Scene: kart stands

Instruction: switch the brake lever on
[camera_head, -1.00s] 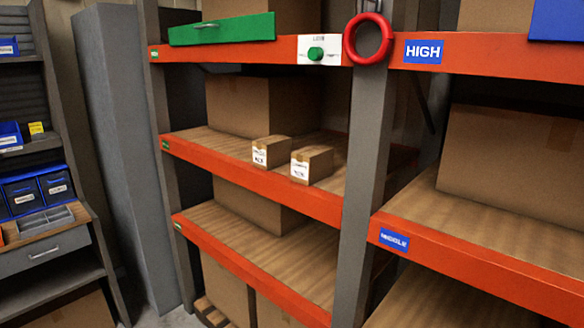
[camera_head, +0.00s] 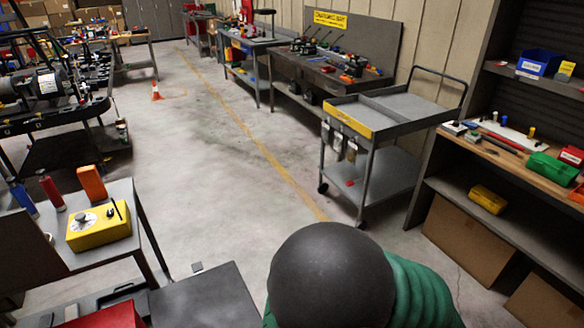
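Neither of my grippers is in view. Several dark upright levers (camera_head: 308,45) stand on a bench at the back, below a yellow sign on a grey panel. They are too small to tell which is the brake lever or how it is set. A yellow box (camera_head: 97,226) with a round dial and a short black stick lies on a grey table at the left. I cannot tell whether that stick is a lever for the brake.
A grey cart (camera_head: 375,125) with a yellow front edge stands right of centre. Shelving (camera_head: 520,165) fills the right side. A kart on a stand (camera_head: 45,95) is at the left. The concrete floor (camera_head: 205,140) between is clear. A dark rounded shape with green ribbing fills the bottom.

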